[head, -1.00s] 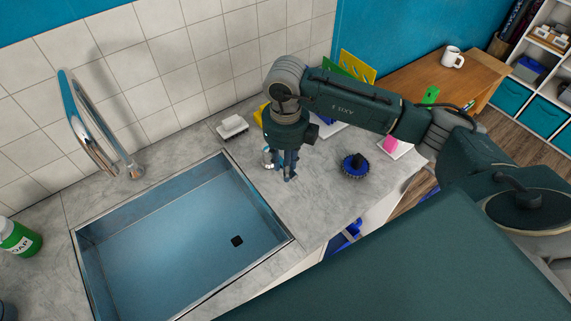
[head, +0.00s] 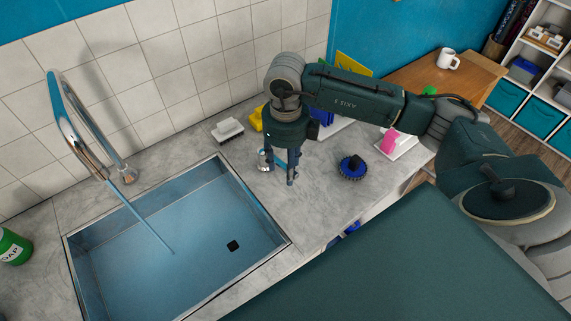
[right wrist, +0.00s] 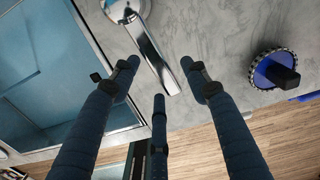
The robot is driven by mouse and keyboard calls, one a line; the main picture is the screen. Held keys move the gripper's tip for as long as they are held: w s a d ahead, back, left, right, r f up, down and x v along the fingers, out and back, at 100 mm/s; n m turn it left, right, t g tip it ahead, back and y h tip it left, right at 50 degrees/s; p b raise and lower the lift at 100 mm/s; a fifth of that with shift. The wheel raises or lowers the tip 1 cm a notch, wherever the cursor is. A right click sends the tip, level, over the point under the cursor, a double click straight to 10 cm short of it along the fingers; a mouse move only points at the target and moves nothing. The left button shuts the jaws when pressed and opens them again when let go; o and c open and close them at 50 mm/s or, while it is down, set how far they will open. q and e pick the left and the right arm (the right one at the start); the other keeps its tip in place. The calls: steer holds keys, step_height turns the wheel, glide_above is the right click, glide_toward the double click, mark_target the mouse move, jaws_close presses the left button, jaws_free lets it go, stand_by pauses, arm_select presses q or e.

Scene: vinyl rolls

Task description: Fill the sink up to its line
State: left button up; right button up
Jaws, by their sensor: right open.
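The sink (head: 276,252) is a metal-rimmed basin with blue inner walls and a dark square (head: 233,245) on its floor. A thin blue stream of water (head: 150,228) runs from the chrome faucet (head: 75,128) into it. I cannot make out a fill line or the water's depth. A chrome tap lever (right wrist: 150,45) stands on the counter right of the sink; its base (head: 264,160) is partly hidden by my gripper in the head view. My right gripper (head: 281,172) is open, its fingers (right wrist: 159,72) around the lever's free end, contact unclear. My left gripper is out of view.
A white brush (head: 228,130) and a yellow item (head: 256,118) are behind my gripper. A round blue brush (head: 352,168) lies to its right, with a pink item (head: 390,142) beyond. A green soap bottle (head: 14,246) stands left of the sink.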

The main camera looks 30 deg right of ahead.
step_height(320, 180, up, 12)
stand_by(0.5)
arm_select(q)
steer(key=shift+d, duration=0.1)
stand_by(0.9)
